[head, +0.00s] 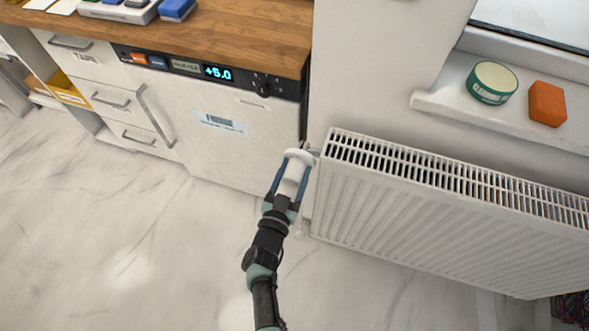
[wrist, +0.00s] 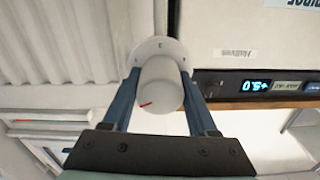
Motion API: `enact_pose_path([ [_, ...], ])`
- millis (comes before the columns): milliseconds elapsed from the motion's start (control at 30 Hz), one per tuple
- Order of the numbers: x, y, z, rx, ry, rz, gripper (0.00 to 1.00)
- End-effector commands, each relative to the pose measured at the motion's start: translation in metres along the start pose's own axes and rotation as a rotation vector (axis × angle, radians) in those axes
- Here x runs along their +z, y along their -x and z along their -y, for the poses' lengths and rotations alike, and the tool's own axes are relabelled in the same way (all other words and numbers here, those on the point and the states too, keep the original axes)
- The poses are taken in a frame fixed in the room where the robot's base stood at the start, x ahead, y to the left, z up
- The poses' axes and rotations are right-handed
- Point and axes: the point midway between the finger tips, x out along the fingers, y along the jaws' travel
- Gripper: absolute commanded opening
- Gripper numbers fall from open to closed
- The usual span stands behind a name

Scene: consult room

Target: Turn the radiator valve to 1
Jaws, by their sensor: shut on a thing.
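The radiator valve (head: 292,172) is a white knob at the upper left corner of the white radiator (head: 420,210). In the wrist view the valve knob (wrist: 160,85) shows a red mark on its lower left side, and a pale round collar sits behind it with a small dark mark. My gripper (head: 290,175) is at the valve, with one blue finger on each side of the knob. In the wrist view my gripper (wrist: 158,95) is shut on the knob. The scale numbers are too small to read.
A white fridge (head: 215,125) with a lit display reading +5.0 stands left of the radiator under a wooden counter (head: 220,30). A green round tin (head: 492,84) and an orange block (head: 547,103) stand on the window sill. The marble floor (head: 130,240) is clear.

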Motion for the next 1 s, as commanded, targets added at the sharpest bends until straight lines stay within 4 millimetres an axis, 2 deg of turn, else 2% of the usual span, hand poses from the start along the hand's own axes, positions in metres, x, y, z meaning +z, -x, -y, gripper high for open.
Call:
enact_pose_path([
  [300,0.0007,0.0004,0.0,0.0,0.093,0.002,0.03],
  [767,0.0008,0.0004,-0.0003,0.001,0.103,0.001,0.03],
  [800,0.0008,0.0004,-0.0003,0.001,0.103,0.001,0.64],
  [933,0.0006,0.0003,-0.0002,0.001,0.103,0.001,0.88],
  [1000,0.0005,0.0002,-0.0001,0.001,0.103,0.001,0.89],
])
